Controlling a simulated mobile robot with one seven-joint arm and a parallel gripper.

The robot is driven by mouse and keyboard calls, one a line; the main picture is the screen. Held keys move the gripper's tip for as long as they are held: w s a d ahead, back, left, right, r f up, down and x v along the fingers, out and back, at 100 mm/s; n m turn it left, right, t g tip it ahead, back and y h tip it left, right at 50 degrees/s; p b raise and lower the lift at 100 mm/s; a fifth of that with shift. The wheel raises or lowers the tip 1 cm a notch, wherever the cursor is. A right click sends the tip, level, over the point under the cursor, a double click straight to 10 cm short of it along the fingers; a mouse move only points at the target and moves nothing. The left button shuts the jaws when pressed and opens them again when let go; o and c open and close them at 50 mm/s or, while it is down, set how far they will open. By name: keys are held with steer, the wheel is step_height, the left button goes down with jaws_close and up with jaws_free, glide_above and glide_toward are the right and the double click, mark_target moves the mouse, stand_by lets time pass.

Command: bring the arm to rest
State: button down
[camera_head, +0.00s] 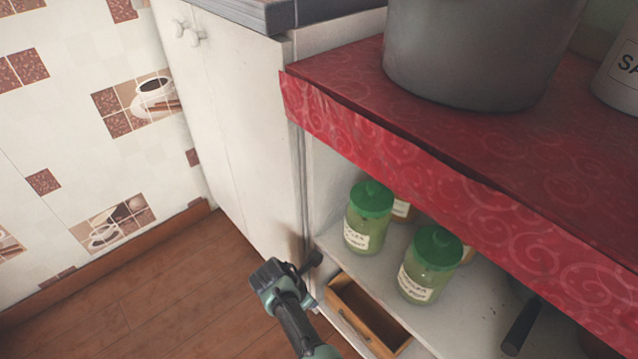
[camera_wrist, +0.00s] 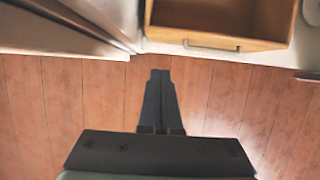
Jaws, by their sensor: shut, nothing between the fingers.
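My gripper (camera_head: 313,262) is in front of the lower cabinet in the head view, close to the open wooden drawer (camera_head: 366,318). In the wrist view my gripper (camera_wrist: 160,76) has its two fingers together, with nothing between them, above the brown plank floor (camera_wrist: 225,105). The drawer front (camera_wrist: 215,41) with its handle lies just beyond the fingertips in that view. I cannot tell the exact gap between the gripper and the drawer.
Green-lidded jars (camera_head: 369,217) stand on the shelf above the drawer. A red oilcloth counter (camera_head: 340,100) bears a large grey pot (camera_head: 470,50) and a labelled white canister (camera_head: 620,75). A white cabinet (camera_head: 235,110) stands to the left. The floor (camera_head: 150,290) at left is clear.

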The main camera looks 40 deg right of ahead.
steer(key=p+v, duration=0.4)
steer(key=v, duration=0.2)
steer(key=shift+a+r, duration=0.2)
steer(key=shift+r, duration=0.1)
